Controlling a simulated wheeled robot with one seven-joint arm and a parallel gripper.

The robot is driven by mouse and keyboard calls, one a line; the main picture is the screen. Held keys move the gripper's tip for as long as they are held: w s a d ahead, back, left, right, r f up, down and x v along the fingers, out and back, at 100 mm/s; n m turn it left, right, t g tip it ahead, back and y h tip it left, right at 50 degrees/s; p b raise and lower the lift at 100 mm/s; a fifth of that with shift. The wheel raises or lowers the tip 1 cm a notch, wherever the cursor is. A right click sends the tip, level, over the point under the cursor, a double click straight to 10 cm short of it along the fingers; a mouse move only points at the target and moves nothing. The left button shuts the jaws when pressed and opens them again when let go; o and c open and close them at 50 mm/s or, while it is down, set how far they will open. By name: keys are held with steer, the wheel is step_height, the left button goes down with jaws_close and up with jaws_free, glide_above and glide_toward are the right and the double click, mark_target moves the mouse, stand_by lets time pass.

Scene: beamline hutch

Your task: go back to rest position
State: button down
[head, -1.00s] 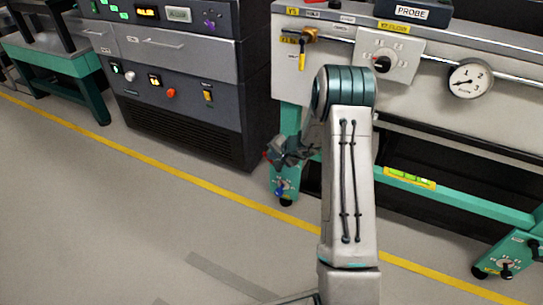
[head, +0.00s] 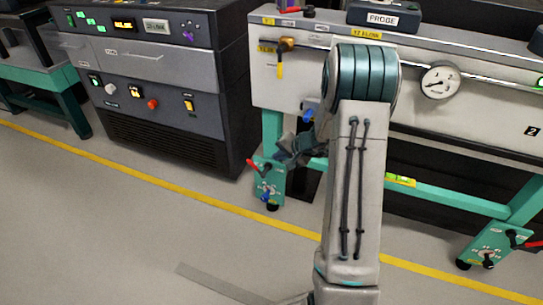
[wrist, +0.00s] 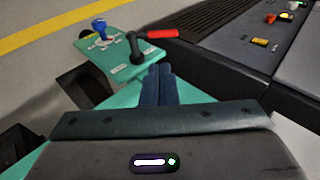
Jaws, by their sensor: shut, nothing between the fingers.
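My gripper (head: 288,152) is partly hidden behind my forearm in the head view. It hangs low beside the green bench leg. In the wrist view my gripper (wrist: 158,70) has its two dark fingers together, with nothing between them. Beyond the fingertips is a green foot panel (wrist: 97,45) with a red-handled lever (wrist: 155,34) and a blue knob (wrist: 100,27). The fingertips overlap the panel's near edge in the picture; I cannot tell whether they touch it.
A dark control cabinet (head: 160,95) stands left of my arm. Grey floor (head: 90,220) is open at lower left, crossed by a yellow line (head: 150,183).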

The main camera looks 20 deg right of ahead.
steer(key=s+a+r+n+g+p, duration=0.15)
steer(key=s+a+r+p, duration=0.35)
steer(key=r, duration=0.6)
steer(key=s+a+r+n+g+p, duration=0.1)
steer(key=s+a+r+n+p, duration=0.15)
steer(key=s+r+p, duration=0.55)
steer(key=s+a+r+n+g+p, duration=0.15)
steer(key=a+r+p, duration=0.3)
steer(key=r, duration=0.85)
steer(key=s+r+n+h+p, duration=0.1)
steer(key=s+r+h+p, duration=0.1)
steer(key=s+r+p, duration=0.6)
steer(key=s+d+r+n+h+p, duration=0.1)
steer(key=s+r+n+h+p, duration=0.1)
steer(key=s+r+p, duration=0.6)
step_height(320, 180, up, 4)
steer(key=shift+d+r+h+p, duration=0.15)
steer(key=shift+r+h+p, duration=0.05)
steer(key=shift+h+p, duration=0.3)
